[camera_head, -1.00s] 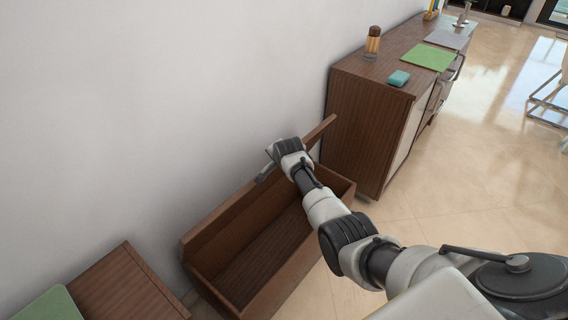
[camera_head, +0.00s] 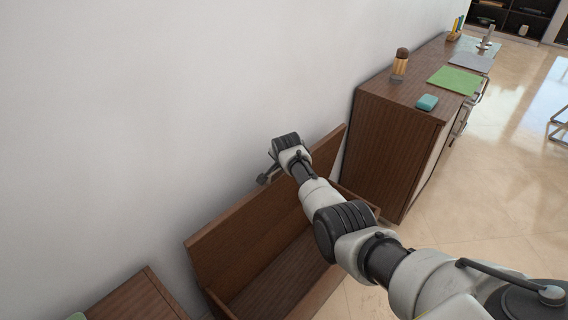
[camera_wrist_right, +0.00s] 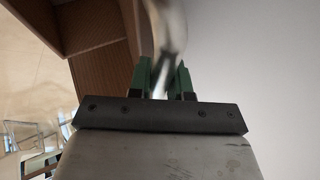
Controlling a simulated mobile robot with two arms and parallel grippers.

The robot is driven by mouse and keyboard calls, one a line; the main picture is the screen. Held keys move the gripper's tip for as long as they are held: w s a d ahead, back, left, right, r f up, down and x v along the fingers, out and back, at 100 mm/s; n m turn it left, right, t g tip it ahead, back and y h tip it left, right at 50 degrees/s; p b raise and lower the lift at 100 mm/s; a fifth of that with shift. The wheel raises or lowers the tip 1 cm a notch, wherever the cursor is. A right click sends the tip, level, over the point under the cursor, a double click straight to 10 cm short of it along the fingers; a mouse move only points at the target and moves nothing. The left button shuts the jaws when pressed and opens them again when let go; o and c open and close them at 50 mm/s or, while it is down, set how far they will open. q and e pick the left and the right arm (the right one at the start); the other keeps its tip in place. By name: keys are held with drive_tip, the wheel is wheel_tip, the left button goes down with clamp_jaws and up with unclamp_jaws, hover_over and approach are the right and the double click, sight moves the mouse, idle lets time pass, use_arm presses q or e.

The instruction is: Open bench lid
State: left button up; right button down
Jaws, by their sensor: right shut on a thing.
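The bench (camera_head: 285,285) is a brown wooden box against the wall, open on top, with its empty inside showing. Its lid (camera_head: 235,240) stands raised along the wall side, tilted up steeply; my right arm covers part of it. My right gripper (camera_head: 268,172) is at the lid's upper edge. In the right wrist view the green fingers (camera_wrist_right: 164,82) are closed around a pale, shiny, blurred bar, which looks like the lid handle (camera_wrist_right: 168,30). The brown lid (camera_wrist_right: 100,75) is beside it. My left gripper is not in view.
A brown cabinet (camera_head: 385,150) stands just past the bench's far end, with a teal block (camera_head: 427,102), a brush-like item (camera_head: 400,65) and a green mat (camera_head: 454,80) on top. A brown wooden top (camera_head: 135,300) is at lower left. The floor (camera_head: 490,210) at right is clear.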

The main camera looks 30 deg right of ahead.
drive_tip(key=c, duration=1.1)
unclamp_jaws()
drive_tip(key=shift+o, duration=0.2)
drive_tip(key=shift+r, duration=0.1)
drive_tip(key=shift+s+a+r+p, duration=0.1)
drive_tip(key=shift+s+r+p, duration=0.1)
drive_tip(key=shift+p, duration=0.1)
drive_tip(key=p+v, duration=0.2)
drive_tip(key=v, duration=0.8)
drive_tip(key=shift+p, duration=0.4)
